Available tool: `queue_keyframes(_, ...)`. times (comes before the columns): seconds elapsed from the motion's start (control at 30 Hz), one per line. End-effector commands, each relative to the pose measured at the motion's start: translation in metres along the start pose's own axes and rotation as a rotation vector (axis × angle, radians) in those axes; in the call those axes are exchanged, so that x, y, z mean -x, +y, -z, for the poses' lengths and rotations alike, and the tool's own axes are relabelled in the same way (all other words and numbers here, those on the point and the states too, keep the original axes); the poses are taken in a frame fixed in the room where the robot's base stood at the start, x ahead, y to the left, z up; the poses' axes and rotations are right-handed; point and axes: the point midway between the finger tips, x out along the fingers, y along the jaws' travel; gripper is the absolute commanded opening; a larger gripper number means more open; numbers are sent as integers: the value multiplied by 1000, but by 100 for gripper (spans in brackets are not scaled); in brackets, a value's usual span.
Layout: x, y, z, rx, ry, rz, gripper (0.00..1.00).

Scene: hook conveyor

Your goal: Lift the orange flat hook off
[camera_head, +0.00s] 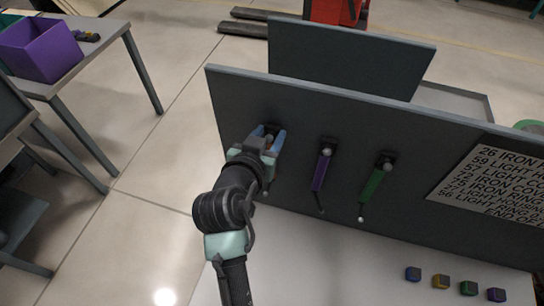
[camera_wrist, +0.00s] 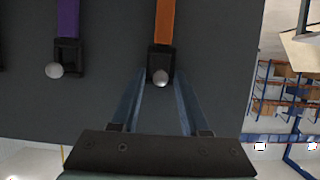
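The orange flat hook (camera_wrist: 165,22) hangs on the dark upright board, from a black mount (camera_wrist: 160,65) with a silver ball at its end. My gripper (camera_wrist: 159,82) is open, with one blue finger on each side of the mount and ball. Whether the fingers touch the mount cannot be told. In the head view my gripper (camera_head: 268,137) is at the leftmost mount on the board and hides nearly all of the orange hook.
A purple hook (camera_head: 320,172) and a green hook (camera_head: 372,187) hang to the right on the same board (camera_head: 420,150). A white sign (camera_head: 495,185) is further right. Several small coloured cubes (camera_head: 441,281) lie on the white surface below. A purple bin (camera_head: 40,50) stands on a left table.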

Motion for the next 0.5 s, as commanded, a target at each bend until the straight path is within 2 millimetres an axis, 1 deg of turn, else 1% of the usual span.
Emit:
queue_keyframes(0.03, 0, 0, 0, 0, 0, 0, 21)
queue_keyframes(0.13, 0, 0, 0, 0, 0, 0, 3)
queue_keyframes(0.17, 0, 0, 0, 0, 0, 0, 0)
queue_keyframes(0.5, 0, 0, 0, 0, 0, 0, 0)
